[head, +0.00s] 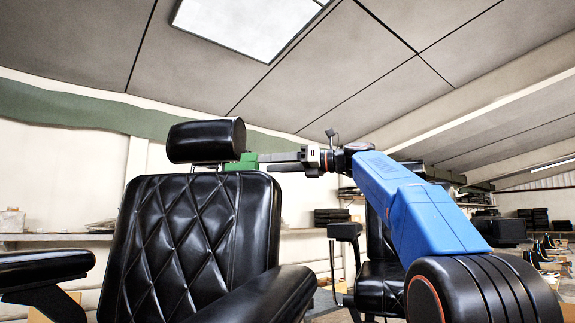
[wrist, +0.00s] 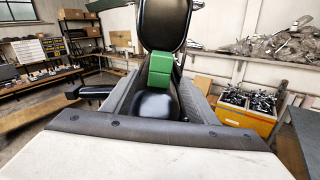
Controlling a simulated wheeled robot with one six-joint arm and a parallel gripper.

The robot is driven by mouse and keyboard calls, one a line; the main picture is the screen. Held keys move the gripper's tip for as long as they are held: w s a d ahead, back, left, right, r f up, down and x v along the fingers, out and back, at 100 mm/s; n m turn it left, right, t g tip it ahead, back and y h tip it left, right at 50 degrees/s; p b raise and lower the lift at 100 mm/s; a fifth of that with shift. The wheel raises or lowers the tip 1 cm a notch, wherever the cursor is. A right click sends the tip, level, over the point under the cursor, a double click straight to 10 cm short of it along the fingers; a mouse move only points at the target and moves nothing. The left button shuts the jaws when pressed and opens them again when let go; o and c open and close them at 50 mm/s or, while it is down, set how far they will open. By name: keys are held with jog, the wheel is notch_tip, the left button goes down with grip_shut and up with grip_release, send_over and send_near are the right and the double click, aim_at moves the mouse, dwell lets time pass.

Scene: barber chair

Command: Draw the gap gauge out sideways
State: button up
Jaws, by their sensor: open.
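The gap gauge (head: 243,162) is a green block in the gap between the black headrest (head: 206,141) and the top of the chair back (head: 190,220). Its right part sticks out to the side. In the wrist view the gauge (wrist: 163,71) shows in front of the headrest (wrist: 163,24), tilted slightly. My gripper (head: 268,161) reaches in from the right, level with the gauge. In the wrist view the open fingers of my gripper (wrist: 159,88) lie to either side of the gauge's near end. I cannot tell whether they touch it.
The chair's armrest (head: 255,297) runs along the lower middle. A second black chair (head: 380,285) stands behind my arm. In the wrist view, shelves (wrist: 85,40) stand at the left and an orange crate (wrist: 246,117) at the right. The air right of the headrest is clear except for my arm.

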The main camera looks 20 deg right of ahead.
jog(key=shift+x, duration=3.55)
jog(key=shift+c, duration=0.3)
grip_shut()
jog(key=shift+s+d, duration=0.15)
jog(key=shift+v, duration=3)
jog(key=shift+d+r, duration=0.1)
jog(key=shift+r, duration=0.05)
notch_tip(320, 180, up, 8)
jog(key=d, duration=0.1)
jog(key=shift+w+d, duration=0.3)
